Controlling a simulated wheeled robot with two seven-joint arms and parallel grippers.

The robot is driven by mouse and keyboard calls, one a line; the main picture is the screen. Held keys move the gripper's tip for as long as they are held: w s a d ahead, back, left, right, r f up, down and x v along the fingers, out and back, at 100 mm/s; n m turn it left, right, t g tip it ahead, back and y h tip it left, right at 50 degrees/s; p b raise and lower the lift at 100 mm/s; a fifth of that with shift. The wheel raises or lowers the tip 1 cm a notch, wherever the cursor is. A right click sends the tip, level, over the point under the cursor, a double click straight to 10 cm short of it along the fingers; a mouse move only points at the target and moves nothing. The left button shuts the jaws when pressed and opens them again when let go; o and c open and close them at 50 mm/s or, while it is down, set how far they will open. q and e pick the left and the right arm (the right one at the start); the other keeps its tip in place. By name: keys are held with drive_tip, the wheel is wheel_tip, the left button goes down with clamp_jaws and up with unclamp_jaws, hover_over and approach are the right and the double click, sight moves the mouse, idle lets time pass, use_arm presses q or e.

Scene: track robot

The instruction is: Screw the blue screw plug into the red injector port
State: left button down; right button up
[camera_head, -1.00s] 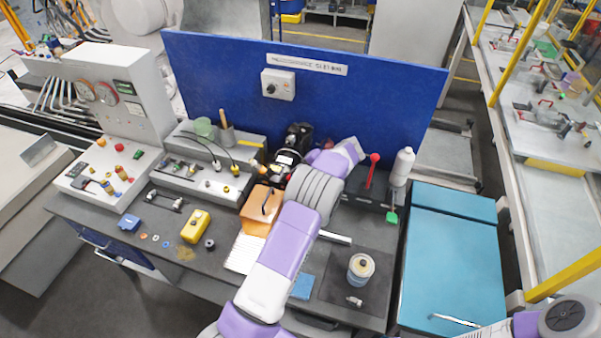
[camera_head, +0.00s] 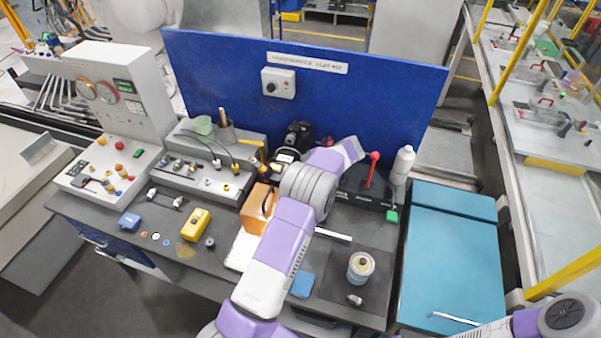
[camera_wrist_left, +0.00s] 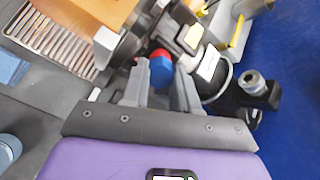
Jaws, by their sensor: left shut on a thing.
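In the left wrist view a short blue screw plug (camera_wrist_left: 161,72) lies between the fingertips of my left gripper (camera_wrist_left: 163,82). The gripper is shut on it. A red part, the injector port (camera_wrist_left: 159,53), shows directly beyond the plug and looks lined up with it. The two meet or nearly meet; I cannot tell how deep the plug sits. In the head view my left arm reaches over the bench, and its forearm and wrist hide the plug, the port and the fingertips. Part of my right arm shows at the lower right, but its gripper is out of view.
A black machine (camera_wrist_left: 206,66) stands close to the right finger. An orange box (camera_head: 259,207) is left of my wrist. A can (camera_head: 361,266), a red-handled lever (camera_head: 371,171) and a white bottle (camera_head: 403,165) are to the right. A blue panel (camera_head: 350,90) closes the back.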

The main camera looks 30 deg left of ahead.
use_arm(q)
drive_tip(key=m, duration=1.2)
drive_tip(key=c, duration=0.7)
unclamp_jaws()
drive_tip(key=shift+c, duration=0.5)
drive_tip(key=shift+c, duration=0.8)
